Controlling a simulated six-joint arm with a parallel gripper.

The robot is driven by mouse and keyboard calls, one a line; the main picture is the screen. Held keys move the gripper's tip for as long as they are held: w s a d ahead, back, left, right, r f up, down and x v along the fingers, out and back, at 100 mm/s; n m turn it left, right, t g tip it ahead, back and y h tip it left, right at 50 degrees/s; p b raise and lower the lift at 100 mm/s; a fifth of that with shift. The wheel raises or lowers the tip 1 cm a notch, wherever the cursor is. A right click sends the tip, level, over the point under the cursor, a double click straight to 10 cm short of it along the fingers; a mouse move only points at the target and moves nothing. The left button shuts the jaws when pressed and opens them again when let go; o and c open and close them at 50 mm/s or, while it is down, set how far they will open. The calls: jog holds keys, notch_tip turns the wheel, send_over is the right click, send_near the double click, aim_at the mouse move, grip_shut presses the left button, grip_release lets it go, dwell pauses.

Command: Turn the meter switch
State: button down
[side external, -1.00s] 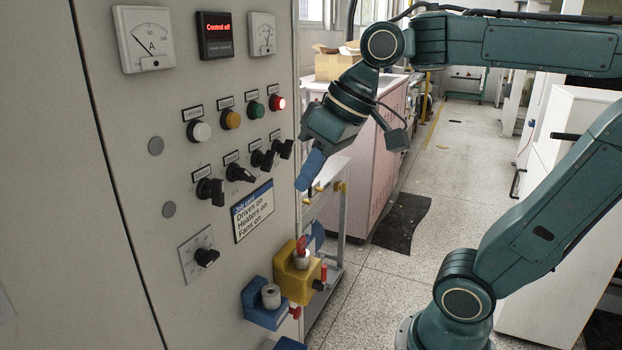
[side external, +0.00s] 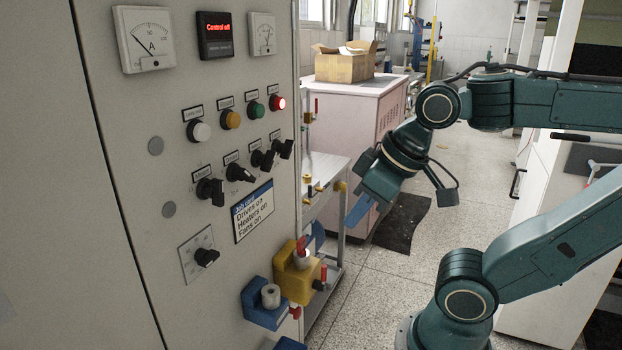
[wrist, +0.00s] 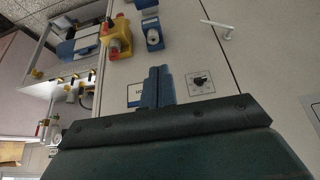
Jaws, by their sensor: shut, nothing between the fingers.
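The meter switch (side external: 210,190) is a black rotary knob at the left end of a row of similar black switches on the grey panel. A small label above it reads roughly "Meter". My gripper (side external: 356,216) is shut and empty, to the right of the panel and apart from it. Its blue fingers point down and left. In the wrist view the shut fingers (wrist: 158,70) point at the panel. The meter switch does not show in the wrist view; my gripper body covers the lower part.
A job card (side external: 253,212) lists drives, heaters and fans on. A dial knob (side external: 206,257) sits below the switches. A display (side external: 215,35) reads "Control off", and a red lamp (side external: 277,102) glows. A yellow box (side external: 296,278) and blue socket (side external: 262,312) stick out low down.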

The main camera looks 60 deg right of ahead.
jog(key=shift+w+r, duration=0.1)
jog(key=n+y, duration=0.1)
jog(key=y, duration=0.5)
send_near(215, 192)
notch_tip(215, 192, up, 3)
jog(key=s+d, duration=0.1)
jog(key=d, duration=0.2)
jog(key=shift+w+d+g, duration=0.15)
jog(key=shift+d+g, duration=0.15)
jog(key=shift+d, duration=0.35)
jog(key=shift+a, duration=0.15)
jog(key=shift+x, duration=5)
